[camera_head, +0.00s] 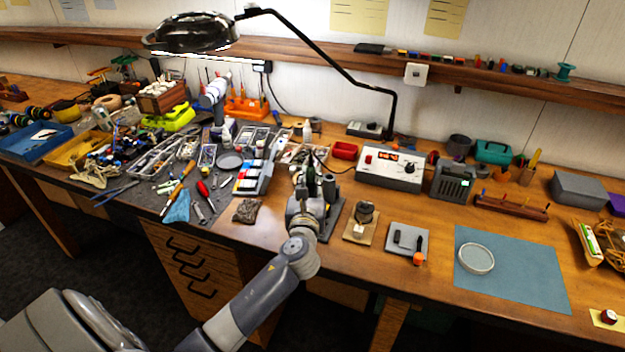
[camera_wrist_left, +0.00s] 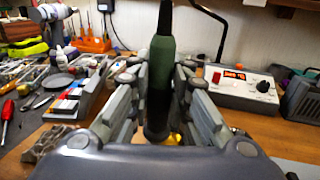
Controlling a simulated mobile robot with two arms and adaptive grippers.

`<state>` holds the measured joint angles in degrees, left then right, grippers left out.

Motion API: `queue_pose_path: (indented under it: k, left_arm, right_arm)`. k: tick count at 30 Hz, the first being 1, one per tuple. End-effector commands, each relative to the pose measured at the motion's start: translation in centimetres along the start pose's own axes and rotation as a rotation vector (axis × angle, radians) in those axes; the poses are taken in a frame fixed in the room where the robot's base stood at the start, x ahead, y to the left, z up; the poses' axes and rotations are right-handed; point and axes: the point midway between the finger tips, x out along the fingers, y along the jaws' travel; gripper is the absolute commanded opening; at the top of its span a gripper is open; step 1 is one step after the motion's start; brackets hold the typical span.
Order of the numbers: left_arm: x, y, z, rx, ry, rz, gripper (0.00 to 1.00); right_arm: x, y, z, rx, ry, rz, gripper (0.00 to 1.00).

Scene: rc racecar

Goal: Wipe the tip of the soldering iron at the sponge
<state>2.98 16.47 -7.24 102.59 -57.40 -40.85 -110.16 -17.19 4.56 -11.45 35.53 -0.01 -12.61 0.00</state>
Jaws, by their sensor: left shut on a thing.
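My left gripper (camera_head: 309,196) is shut on the soldering iron (camera_head: 311,177) above the front part of the workbench. In the left wrist view the iron's thick green handle (camera_wrist_left: 162,60) stands nearly upright between the fingers, with its dark lower part going down behind the gripper housing. The iron's tip is hidden. A small yellow patch (camera_wrist_left: 176,138) shows low beside the iron; I cannot tell whether it is the sponge. A dark plate (camera_head: 333,222) lies just right of the gripper, partly covered by it. My right gripper is not in view.
The control box with a red display (camera_head: 390,168) stands behind and to the right. A small wooden board (camera_head: 347,237) with a dark round part is close on the right. The lamp arm (camera_head: 345,68) hangs over the bench. Tools crowd the left; a blue mat (camera_head: 520,275) lies right.

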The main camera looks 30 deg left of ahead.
Motion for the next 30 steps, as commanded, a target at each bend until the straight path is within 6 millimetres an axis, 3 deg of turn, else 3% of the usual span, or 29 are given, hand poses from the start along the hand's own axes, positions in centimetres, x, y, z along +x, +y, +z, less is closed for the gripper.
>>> queue_pose_path:
  k: [30]
  left_arm:
    - [-0.22,-0.86,0.01,-0.002,0.001,-0.001,0.00]
  right_arm:
    - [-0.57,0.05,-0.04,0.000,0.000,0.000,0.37]
